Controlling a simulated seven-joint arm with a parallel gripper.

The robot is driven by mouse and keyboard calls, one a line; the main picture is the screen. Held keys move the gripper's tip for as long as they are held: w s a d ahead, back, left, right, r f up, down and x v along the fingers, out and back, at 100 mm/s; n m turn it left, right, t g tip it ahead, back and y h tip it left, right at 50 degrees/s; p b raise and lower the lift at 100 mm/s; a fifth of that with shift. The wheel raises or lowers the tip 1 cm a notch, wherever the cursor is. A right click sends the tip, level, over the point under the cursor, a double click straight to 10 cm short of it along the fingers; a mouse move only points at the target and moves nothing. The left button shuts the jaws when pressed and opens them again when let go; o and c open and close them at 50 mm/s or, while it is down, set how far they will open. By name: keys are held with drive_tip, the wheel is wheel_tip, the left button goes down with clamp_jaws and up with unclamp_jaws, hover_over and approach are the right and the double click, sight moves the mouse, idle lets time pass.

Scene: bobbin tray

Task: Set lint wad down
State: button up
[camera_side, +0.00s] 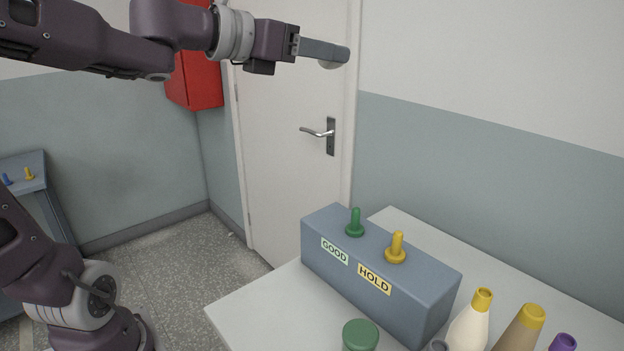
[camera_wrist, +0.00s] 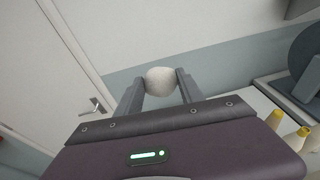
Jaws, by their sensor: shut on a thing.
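The lint wad (camera_wrist: 161,81) is a pale, off-white round lump between my two fingers in the wrist view. My gripper (camera_wrist: 160,86) is shut on it, with a finger on each side. In the side view my gripper (camera_side: 338,55) is held high in front of the door, pointing right and well above the table. There the lint wad (camera_side: 329,64) shows only as a small pale edge below the fingers, which hide most of it.
A grey-blue box (camera_side: 380,270) with green and yellow pegs, labelled GOOD and HOLD, stands on the white table (camera_side: 250,308). Yellow- and purple-topped bobbins (camera_side: 470,325) and a green-topped item (camera_side: 360,336) are at the front right. The table's left corner is bare.

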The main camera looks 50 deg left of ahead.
drive_tip(key=shift+s+a+f+n+y, duration=0.2)
drive_tip(key=shift+s+f+n+y, duration=0.1)
drive_tip(key=shift+s+f, duration=0.2)
drive_tip(key=shift+s+a+f+n+y, duration=0.2)
drive_tip(key=shift+s+f+y, duration=0.15)
drive_tip(key=shift+f, duration=0.25)
drive_tip(key=w+f+m+h, duration=0.1)
drive_tip(key=f+h, duration=0.1)
drive_tip(key=f, duration=0.1)
drive_tip(key=w+f+m+g+h, duration=0.1)
drive_tip(key=w+f+m+h, duration=0.1)
drive_tip(key=f, duration=0.2)
drive_tip(key=w+a+f+m+h, duration=0.1)
drive_tip(key=f+h, duration=0.1)
drive_tip(key=f, duration=0.1)
drive_tip(key=shift+w+a+f+m+g+h, duration=0.1)
drive_tip(key=shift+w+f+m+g+h, duration=0.2)
drive_tip(key=shift+m+h, duration=0.1)
drive_tip(key=m+g+h, duration=0.9)
drive_tip(key=m+g, duration=0.4)
drive_tip(key=g, duration=0.1)
hover_over(284, 314)
wheel_tip(284, 314, down, 21)
wheel_tip(284, 314, down, 9)
drive_tip(key=shift+w+f, duration=0.1)
drive_tip(key=shift+f, duration=0.1)
drive_tip(key=shift+f, duration=0.6)
drive_tip(key=o, duration=1.3)
drive_tip(key=shift+f, duration=0.1)
